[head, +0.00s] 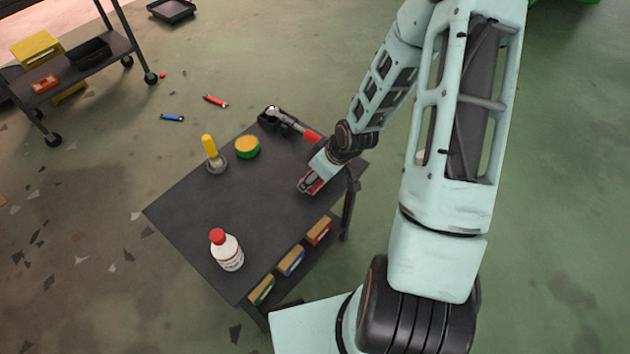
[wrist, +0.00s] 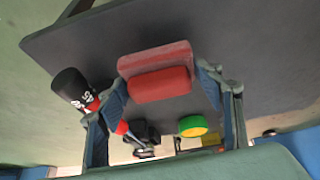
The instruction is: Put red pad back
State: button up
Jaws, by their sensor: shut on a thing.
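The red pad (wrist: 160,84) sits between the fingers of my gripper (wrist: 163,92) in the wrist view, with a paler red face behind its front block. In the head view my gripper (head: 309,187) is low over the right part of the dark cart top (head: 205,215), and a bit of the red pad (head: 315,187) shows at the fingers. My gripper is shut on the pad. I cannot tell whether the pad touches the cart top.
A black-and-silver tool with a red handle (head: 285,121) lies at the far edge, close to my gripper. A green-and-yellow round tin (head: 247,147), a yellow-handled item (head: 210,148) and a white red-capped bottle (head: 226,250) stand on the cart. Boxes (head: 291,262) sit on the lower shelf.

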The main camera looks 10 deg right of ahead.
notch_tip(320, 180, down, 3)
jog(key=shift+a+r+b, duration=0.1)
jog(key=shift+b, duration=0.2)
jog(key=o, duration=1.1)
jog(key=shift+o, duration=0.2)
jog(key=p+v, duration=0.4)
jog(key=v, duration=0.8)
